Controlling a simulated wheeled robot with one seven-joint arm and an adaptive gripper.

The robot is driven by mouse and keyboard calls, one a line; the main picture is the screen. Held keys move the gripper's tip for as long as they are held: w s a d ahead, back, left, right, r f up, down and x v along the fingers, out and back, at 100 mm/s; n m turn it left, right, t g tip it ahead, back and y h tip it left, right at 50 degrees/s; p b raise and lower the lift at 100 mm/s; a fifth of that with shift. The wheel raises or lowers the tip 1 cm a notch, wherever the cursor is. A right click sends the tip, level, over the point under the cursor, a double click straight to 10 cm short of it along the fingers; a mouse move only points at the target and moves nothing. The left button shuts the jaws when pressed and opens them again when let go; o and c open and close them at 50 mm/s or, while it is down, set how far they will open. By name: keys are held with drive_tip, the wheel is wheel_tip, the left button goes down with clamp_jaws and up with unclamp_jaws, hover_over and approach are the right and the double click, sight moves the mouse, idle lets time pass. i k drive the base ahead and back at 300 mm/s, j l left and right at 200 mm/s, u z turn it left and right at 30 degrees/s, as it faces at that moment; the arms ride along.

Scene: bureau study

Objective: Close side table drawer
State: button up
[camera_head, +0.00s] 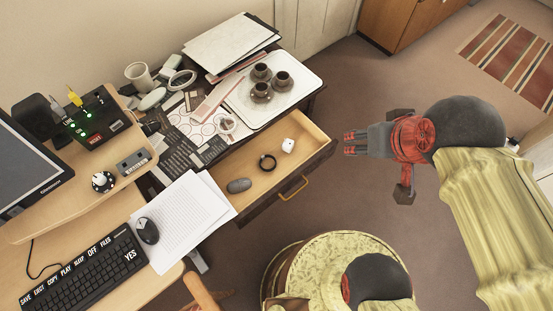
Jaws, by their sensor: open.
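The side table drawer (238,200) is pulled open, sticking out to the lower right from under the cluttered side table (315,98). Its dark front carries a brass-coloured handle (294,188). Inside lie a grey oval object (239,185), a dark ring-shaped object (267,162) and a small white cube (288,145). My gripper (350,143) is to the right of the drawer front, pointing left, open and empty. It looks apart from the drawer, near the front's upper right corner; its exact height is hard to tell.
A white tray (309,85) with brown cups stands on the side table, beside papers and a white cup (139,76). A desk with a keyboard (82,268), mouse (147,231) and paper stack (183,222) is at left. Bare carpet (350,85) lies right of the drawer.

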sight(312, 147)
drive_tip(key=u, duration=0.6)
drive_tip(key=k+l+u, duration=0.1)
drive_tip(key=u, duration=0.3)
drive_tip(key=k+u, duration=0.15)
drive_tip(key=u, duration=0.25)
drive_tip(key=k+u, duration=0.15)
drive_tip(key=u, duration=0.2)
drive_tip(key=k+l, duration=0.05)
